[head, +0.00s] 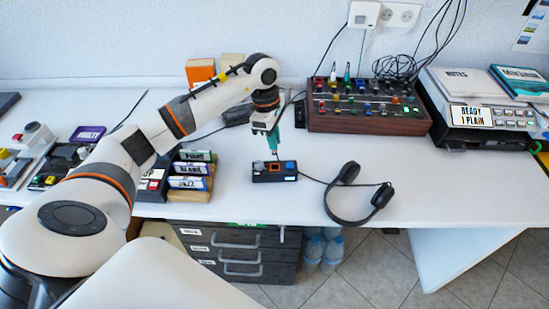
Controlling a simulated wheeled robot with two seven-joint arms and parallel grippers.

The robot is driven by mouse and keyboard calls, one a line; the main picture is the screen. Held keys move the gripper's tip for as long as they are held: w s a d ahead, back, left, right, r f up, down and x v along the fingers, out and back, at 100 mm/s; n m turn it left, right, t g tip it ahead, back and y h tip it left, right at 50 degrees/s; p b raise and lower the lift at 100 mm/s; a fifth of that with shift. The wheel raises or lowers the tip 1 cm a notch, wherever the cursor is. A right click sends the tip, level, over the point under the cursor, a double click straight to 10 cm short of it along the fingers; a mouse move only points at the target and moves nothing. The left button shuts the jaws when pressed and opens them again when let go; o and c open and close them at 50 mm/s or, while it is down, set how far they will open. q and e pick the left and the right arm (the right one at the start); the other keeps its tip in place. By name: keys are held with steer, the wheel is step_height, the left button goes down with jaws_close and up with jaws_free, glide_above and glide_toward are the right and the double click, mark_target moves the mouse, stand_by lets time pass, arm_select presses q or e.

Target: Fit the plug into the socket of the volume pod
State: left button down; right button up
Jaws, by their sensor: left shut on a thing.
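The volume pod (274,177) is a small black box with orange and blue parts on its top, on the white table near its front edge. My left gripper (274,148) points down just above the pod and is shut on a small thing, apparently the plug. The plug is mostly hidden by the fingers and too small to make out. I cannot tell whether its tip touches the pod's socket. The socket itself is not clear. A dark cable runs from the pod's right side toward black headphones (350,208). My right gripper is not in view.
A mixer (368,122) with colored knobs stands behind to the right. Labelled cases (190,183) stand left of the pod. A printer (480,115) with papers is at the far right. Table around the pod's right side is mostly free.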

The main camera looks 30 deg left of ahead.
mark_target(273, 152)
arm_select(q)
step_height(273, 152, down, 7)
steer(key=shift+f+p, duration=0.1)
steer(key=shift+p, duration=0.2)
steer(key=c, duration=1.4)
jaws_free()
steer(key=r, duration=0.4)
steer(key=a+r+b, duration=0.1)
steer(key=r, duration=0.7)
steer(key=shift+s+a, duration=0.25)
steer(key=shift+a, duration=0.1)
